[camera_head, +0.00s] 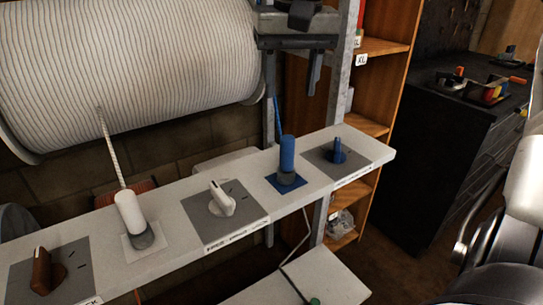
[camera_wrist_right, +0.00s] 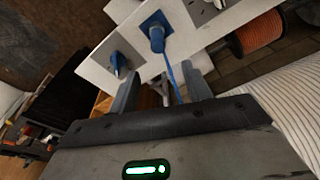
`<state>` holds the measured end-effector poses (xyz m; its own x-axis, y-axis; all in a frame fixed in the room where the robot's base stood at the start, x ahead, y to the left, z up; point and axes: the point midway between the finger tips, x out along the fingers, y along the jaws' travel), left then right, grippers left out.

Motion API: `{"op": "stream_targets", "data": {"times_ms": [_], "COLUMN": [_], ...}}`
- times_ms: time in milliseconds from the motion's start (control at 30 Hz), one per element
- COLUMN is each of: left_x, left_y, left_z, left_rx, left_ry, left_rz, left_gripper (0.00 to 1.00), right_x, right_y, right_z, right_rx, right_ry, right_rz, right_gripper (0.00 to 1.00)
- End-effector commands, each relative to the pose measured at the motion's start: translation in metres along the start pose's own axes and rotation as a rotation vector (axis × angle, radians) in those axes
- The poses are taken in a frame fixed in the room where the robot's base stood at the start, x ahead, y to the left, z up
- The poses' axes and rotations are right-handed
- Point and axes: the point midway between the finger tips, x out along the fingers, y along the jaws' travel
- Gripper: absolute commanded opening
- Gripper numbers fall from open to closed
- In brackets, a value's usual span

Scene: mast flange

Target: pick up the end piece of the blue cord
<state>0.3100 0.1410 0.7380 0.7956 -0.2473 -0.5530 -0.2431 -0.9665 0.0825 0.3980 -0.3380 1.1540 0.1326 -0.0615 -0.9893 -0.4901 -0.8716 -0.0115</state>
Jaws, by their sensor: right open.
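The blue cord's end piece (camera_head: 287,155) is a blue cylinder with a grey collar, standing upright on a blue square on the white shelf. In the right wrist view the end piece (camera_wrist_right: 157,40) shows just beyond the fingertips. The thin blue cord (camera_head: 277,112) rises from it; in the right wrist view the cord (camera_wrist_right: 172,76) runs between the fingers. My right gripper (camera_head: 291,86) is open and empty, above the end piece and apart from it; its fingers also show in the right wrist view (camera_wrist_right: 163,76). My left gripper is not in view.
A white end piece (camera_head: 129,210) on a white cord stands further left, below a large cord drum (camera_head: 130,60). A white knob (camera_head: 222,199), a brown knob (camera_head: 41,272) and a blue knob (camera_head: 338,150) flank the end pieces. A metal post (camera_head: 343,70) stands behind the shelf.

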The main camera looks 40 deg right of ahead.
Motion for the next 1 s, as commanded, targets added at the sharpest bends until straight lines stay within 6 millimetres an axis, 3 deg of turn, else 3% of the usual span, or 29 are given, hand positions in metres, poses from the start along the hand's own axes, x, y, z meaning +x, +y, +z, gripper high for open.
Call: {"op": "stream_targets", "data": {"times_ms": [233, 433, 767, 1000], "left_x": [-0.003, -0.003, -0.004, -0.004], "left_y": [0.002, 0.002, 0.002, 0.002], "left_z": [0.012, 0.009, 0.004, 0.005], "left_rx": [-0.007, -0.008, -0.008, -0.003], "left_ry": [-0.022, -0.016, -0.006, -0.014], "left_rz": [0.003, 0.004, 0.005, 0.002], "left_gripper": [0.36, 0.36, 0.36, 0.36], "right_x": [0.045, 0.084, 0.112, 0.148], "right_y": [0.002, 0.002, 0.002, 0.002], "right_z": [0.001, 0.001, 0.002, 0.005], "right_rx": [-0.015, -0.012, -0.011, -0.010], "right_ry": [-0.001, -0.001, -0.001, -0.001], "right_rz": [0.017, 0.015, 0.013, 0.012], "right_gripper": [0.49, 0.49, 0.49, 0.49]}}
